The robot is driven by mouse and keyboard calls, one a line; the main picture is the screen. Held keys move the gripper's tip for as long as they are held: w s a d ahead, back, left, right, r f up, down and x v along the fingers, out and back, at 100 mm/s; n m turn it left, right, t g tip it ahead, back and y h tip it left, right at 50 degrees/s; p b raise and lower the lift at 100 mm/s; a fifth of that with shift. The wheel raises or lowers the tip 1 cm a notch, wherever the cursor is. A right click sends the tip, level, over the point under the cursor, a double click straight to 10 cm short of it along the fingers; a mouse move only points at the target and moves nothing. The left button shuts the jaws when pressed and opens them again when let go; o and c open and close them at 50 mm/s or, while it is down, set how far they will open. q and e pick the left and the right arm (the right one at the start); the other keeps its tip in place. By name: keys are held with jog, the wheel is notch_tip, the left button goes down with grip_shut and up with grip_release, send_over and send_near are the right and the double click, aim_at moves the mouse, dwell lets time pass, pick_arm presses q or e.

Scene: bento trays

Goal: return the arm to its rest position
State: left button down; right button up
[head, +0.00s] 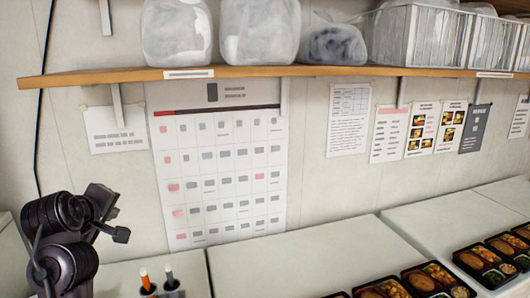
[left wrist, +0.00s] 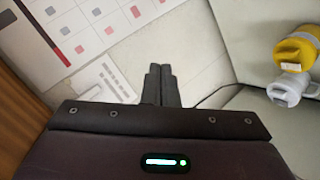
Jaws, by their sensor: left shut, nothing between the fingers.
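My left arm comes in at the lower left of the head view, in front of the wall and above the white counter top. Its gripper (head: 121,235) is small and dark there. In the left wrist view the two dark fingers of the left gripper (left wrist: 160,84) lie side by side, shut, with nothing between them. They point toward the pale wall. My right gripper is in neither view.
A wooden shelf (head: 260,73) with bags and baskets runs across the top. Filled bento trays (head: 492,262) stand on the counter (head: 300,255) at lower right. Pens (head: 146,280) stand near the arm.

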pick_arm(q)
jog(key=s+d+f+m+g, duration=0.1)
jog(key=s+d+f+m, duration=0.25)
jog(key=f, duration=0.25)
jog(key=s+d+f+m+g, duration=0.2)
jog(key=s+f, duration=0.2)
jog(key=f, duration=0.3)
jog(key=s+d+f+m+g, duration=0.1)
jog(key=s+d+f+m, duration=0.1)
jog(key=s+f+m, duration=0.3)
jog(key=s+d+f+m+g+h, duration=0.1)
jog(key=s+d+f+m+g, duration=0.1)
jog(key=s+d+f, duration=0.45)
jog(key=s+d+f+m+g+h, duration=0.1)
jog(key=s+f+m+g, duration=0.2)
jog(key=s, duration=0.6)
notch_tip(320, 180, down, 34)
jog(key=s+b, duration=0.2)
jog(key=b, duration=0.2)
jog(key=s+a+f+g+b, duration=0.1)
jog(key=s+a+f+b, duration=0.2)
jog(key=s+f, duration=1.6)
notch_tip(320, 180, down, 4)
jog(key=shift+s+a+r+g, duration=0.25)
jog(key=shift+s+a+g, duration=0.1)
jog(key=shift+a, duration=0.1)
